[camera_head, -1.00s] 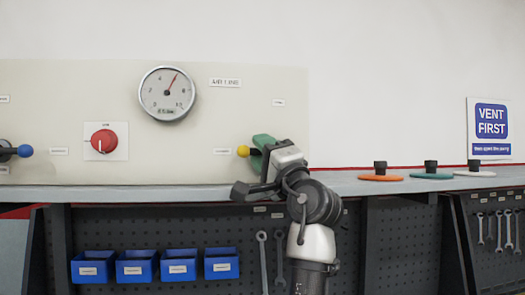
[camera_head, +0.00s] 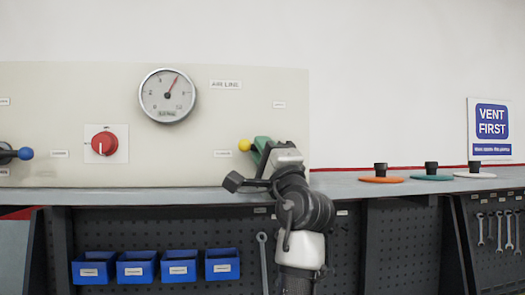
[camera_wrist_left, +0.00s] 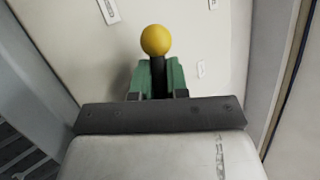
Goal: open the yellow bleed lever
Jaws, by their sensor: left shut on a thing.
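The yellow bleed lever (camera_head: 244,145) is on the pale panel, its yellow ball end pointing left and slightly up in the head view. My left gripper (camera_head: 260,149), with green fingers, reaches it from the lower right. In the left wrist view, the lever's yellow ball (camera_wrist_left: 156,40) sticks out beyond the green fingers of my left gripper (camera_wrist_left: 158,80). The fingers are shut on the lever's black shaft, one on each side. The lever's pivot is hidden behind the gripper and wrist. My right gripper is not in view.
A round gauge (camera_head: 167,96) and a red knob (camera_head: 104,144) are on the panel. A blue-ended lever (camera_head: 25,153) is at far left. Several discs with black handles, one orange (camera_head: 381,179), lie on the bench (camera_head: 340,184) at right. Blue bins (camera_head: 138,266) hang below.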

